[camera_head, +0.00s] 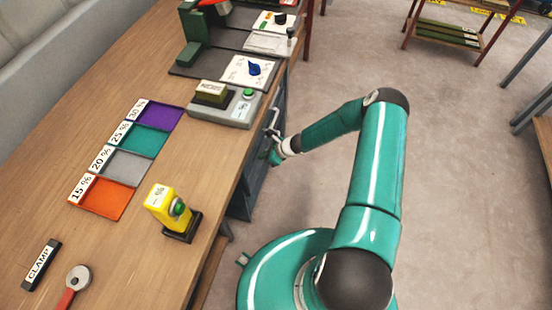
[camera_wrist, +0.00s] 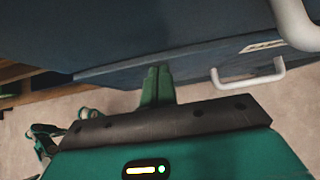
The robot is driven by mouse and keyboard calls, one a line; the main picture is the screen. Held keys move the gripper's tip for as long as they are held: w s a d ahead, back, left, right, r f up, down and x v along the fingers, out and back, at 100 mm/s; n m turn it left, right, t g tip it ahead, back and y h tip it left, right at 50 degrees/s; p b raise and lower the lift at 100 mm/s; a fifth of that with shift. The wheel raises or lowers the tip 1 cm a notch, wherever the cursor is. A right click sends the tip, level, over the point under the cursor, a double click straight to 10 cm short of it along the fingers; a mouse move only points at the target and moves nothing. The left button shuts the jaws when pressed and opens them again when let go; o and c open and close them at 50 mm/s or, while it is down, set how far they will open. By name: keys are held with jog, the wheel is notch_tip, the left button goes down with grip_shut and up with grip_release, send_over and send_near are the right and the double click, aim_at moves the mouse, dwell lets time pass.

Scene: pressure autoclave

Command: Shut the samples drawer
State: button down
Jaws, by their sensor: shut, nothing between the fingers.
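A dark blue drawer unit (camera_head: 246,190) stands under the bench's right edge, largely hidden by the bench top and my arm. In the wrist view its dark blue front (camera_wrist: 150,35) fills the top. A white handle (camera_wrist: 250,80) sticks out right of my gripper, and a larger white handle (camera_wrist: 298,22) is at the upper right corner. A small pale label (camera_wrist: 262,45) is unreadable, so I cannot tell which front is the samples drawer or how far it is open. My gripper (camera_wrist: 157,70) is shut and empty, close to the front; it also shows in the head view (camera_head: 275,158).
The wooden bench (camera_head: 130,225) holds coloured trays (camera_head: 100,198), a yellow device (camera_head: 165,205), a grey scale-like unit (camera_head: 222,110) and a blue-knobbed panel (camera_head: 250,70). Open floor (camera_head: 460,200) lies to the right. A shelf (camera_head: 455,35) stands at the back.

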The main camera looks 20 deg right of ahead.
jog(key=shift+w+a+r, duration=0.1)
jog(key=shift+w+a, duration=0.35)
jog(key=shift+a, duration=0.4)
jog(key=s+d+r, duration=0.6)
jog(key=d, duration=0.4)
jog(key=shift+s+d+r, duration=0.2)
jog(key=shift+s+r, duration=0.05)
jog(key=shift+r, duration=0.1)
